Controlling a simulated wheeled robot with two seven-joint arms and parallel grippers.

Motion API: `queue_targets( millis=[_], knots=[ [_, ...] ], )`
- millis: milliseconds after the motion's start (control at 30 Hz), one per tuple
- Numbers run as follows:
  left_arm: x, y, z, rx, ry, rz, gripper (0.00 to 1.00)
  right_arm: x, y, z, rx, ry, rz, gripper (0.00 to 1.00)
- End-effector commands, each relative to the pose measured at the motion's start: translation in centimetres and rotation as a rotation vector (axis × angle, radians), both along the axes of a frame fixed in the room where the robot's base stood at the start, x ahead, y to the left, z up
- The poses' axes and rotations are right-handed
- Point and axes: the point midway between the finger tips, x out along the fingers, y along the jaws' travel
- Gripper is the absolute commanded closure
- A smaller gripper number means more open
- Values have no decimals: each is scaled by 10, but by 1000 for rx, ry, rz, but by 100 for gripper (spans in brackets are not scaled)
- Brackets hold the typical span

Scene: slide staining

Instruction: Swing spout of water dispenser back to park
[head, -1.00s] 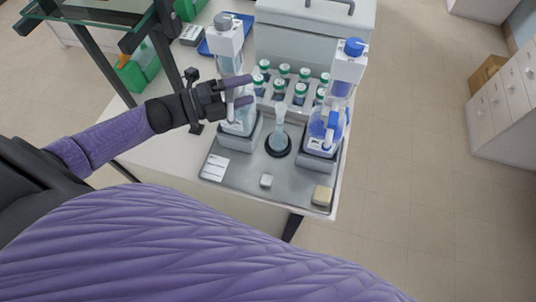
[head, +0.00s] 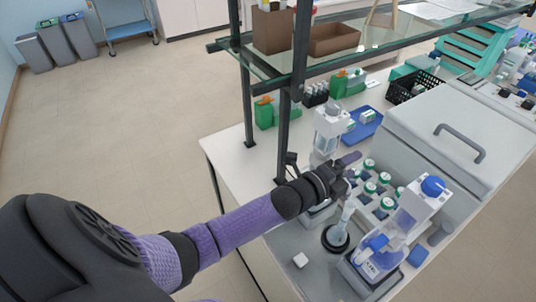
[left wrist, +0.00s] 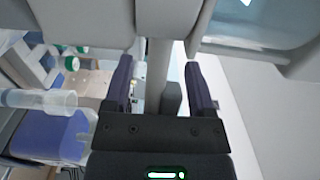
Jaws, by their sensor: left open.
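The grey-capped dispenser with clear contents (head: 328,140), likely the water dispenser, stands at the left of the grey tray. My left gripper (head: 349,171) is at its front and hides part of its lower body. In the left wrist view, a pale, narrow bar, likely the spout (left wrist: 158,75), runs between the two dark fingers of my left gripper (left wrist: 160,88). The fingers are open, with a gap on each side of it. A second dispenser with a blue cap (head: 433,187) stands at the right of the tray. My right gripper is not in view.
A clear flask-like vessel (head: 342,225) stands in a black ring between the dispensers. Several green-capped bottles (head: 370,187) stand behind it. A dark shelf post (head: 284,135) rises left of the dispenser. A large grey box (head: 450,120) stands behind at the right.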

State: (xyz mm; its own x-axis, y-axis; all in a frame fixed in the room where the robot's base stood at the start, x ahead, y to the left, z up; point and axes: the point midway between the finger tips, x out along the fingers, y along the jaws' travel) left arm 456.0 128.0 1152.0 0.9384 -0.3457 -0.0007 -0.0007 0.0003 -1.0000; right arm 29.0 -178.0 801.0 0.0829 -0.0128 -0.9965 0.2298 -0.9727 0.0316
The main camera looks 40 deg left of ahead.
Motion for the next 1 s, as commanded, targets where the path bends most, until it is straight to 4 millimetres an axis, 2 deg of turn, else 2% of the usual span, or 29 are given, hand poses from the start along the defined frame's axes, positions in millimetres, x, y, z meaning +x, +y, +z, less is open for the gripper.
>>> queue_targets(
  millis=[267, 500, 633, 767, 1000],
  knots=[
    [-42, 15, 0, 0, 2, -1, 29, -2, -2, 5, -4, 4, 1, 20],
    [-96, 35, -1, 2, 5, -1, 29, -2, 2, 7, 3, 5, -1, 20],
    [-106, 28, -19, -198, 266, 122, 29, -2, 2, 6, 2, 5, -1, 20],
    [-126, 26, -39, -396, 519, 273, 29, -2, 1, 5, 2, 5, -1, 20],
    [-181, 25, -81, -710, 916, 606, 29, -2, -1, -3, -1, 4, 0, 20]
  ],
)
